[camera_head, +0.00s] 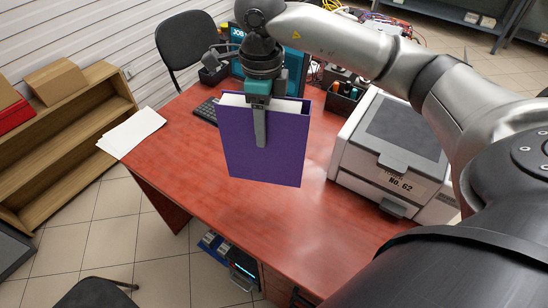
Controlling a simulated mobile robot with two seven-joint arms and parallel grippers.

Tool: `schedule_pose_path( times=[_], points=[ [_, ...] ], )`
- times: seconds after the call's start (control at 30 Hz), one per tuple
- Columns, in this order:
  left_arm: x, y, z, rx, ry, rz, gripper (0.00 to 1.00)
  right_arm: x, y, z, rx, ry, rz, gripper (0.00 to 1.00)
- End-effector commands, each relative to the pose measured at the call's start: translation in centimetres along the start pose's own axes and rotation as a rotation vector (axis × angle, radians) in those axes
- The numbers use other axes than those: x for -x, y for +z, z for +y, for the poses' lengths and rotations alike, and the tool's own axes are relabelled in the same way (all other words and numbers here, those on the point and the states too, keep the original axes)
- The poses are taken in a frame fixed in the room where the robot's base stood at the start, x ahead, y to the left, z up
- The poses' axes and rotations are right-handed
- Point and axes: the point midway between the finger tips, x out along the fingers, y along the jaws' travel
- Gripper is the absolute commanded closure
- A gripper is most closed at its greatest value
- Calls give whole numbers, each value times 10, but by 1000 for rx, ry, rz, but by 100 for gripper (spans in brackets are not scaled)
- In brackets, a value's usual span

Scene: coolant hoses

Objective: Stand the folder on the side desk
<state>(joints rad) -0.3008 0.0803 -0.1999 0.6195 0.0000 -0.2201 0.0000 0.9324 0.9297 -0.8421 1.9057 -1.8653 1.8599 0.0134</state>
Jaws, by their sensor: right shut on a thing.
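A purple folder (240,150) with white paper inside its top edge hangs upright over the reddish wooden desk (290,222). My right gripper (261,125) comes down from above and is shut on the folder's top edge, with one finger showing on the front cover. The other finger is hidden behind the cover. I cannot tell whether the folder's bottom edge touches the desk top. My left gripper is not in view.
A white printer (392,165) stands right of the folder. Behind are a keyboard (206,110), a monitor (237,68) and a dark organizer (343,100). White papers (131,132) lie at the left corner. A wooden shelf (70,140) stands left. The desk's front is clear.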

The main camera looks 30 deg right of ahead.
Motion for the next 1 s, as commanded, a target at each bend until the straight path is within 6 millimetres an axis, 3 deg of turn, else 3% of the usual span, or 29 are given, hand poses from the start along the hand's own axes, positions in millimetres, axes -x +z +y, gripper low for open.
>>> schedule_pose_path(
  times=[0.1, 0.4, 0.73, 1.0],
  points=[
    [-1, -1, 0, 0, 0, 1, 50, -34, -2, 1, -1, 4, 5, 100],
    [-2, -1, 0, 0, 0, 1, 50, -109, 0, 1, 0, 3, 1, 100],
    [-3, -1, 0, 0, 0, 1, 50, -138, 0, 0, 2, 0, -1, 100],
    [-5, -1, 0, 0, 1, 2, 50, -173, 0, 0, 2, 1, 0, 100]
  ],
)
